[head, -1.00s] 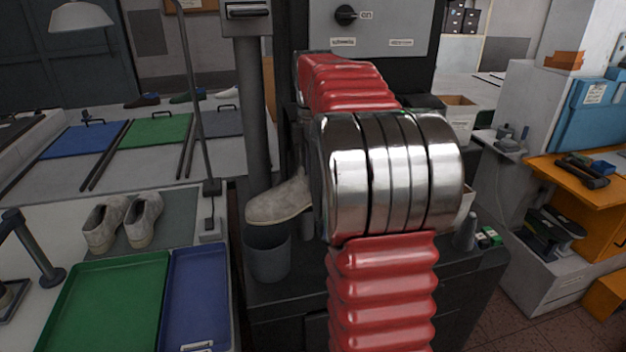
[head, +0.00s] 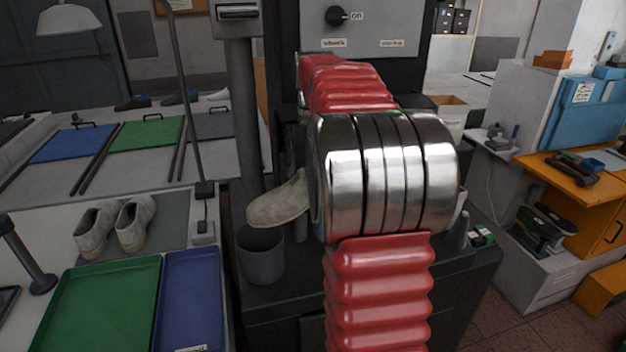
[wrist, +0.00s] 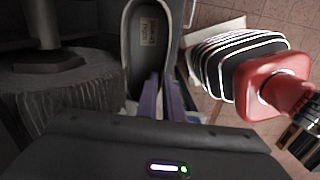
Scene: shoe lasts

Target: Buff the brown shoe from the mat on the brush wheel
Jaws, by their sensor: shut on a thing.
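A shoe (head: 279,203), pale grey-beige rather than clearly brown, is held in front of the dark machine, toe to the left, above a grey bin. In the wrist view its open top and labelled insole (wrist: 152,42) show, with my gripper's purple fingers (wrist: 163,100) shut at its near end. A dark grey bristly brush wheel (wrist: 75,110) is close at the shoe's left there; I cannot tell whether they touch. In the head view my arm hides my gripper and most of the wheel area. Two similar pale shoes (head: 117,224) stand on a grey mat (head: 172,215).
The machine's panel (head: 372,28) has a knob at "on". The grey bin (head: 261,256) stands under the shoe's toe. A green tray (head: 105,305) and a blue tray (head: 192,300) lie at left. An orange bench (head: 570,180) is at right.

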